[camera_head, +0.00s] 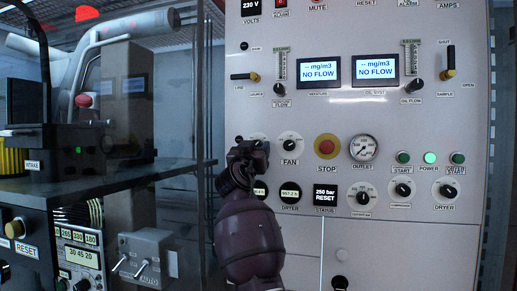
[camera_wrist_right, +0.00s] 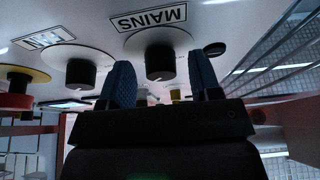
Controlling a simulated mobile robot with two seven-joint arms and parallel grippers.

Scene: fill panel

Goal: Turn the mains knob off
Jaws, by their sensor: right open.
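The mains knob (camera_wrist_right: 160,62) is a black knob on a pale round plate, with an upside-down MAINS label (camera_wrist_right: 149,19) beside it in the right wrist view. My right gripper (camera_wrist_right: 162,72) is open, its two blue fingertips on either side of the knob in that picture. Gaps show on both sides, and I see no contact; whether the tips reach around the knob is hard to tell. In the head view my right gripper (camera_head: 247,152) is at the panel, left of the FAN knob (camera_head: 290,144), and mostly hides the mains knob. My left gripper is not in view.
The FAN knob (camera_wrist_right: 80,70) is close beside in the wrist view, with the red STOP button (camera_wrist_right: 17,88) beyond it. On the panel (camera_head: 400,235) are an OUTLET gauge (camera_head: 363,148) and two NO FLOW displays. A dark shelf (camera_head: 100,180) stands to the left.

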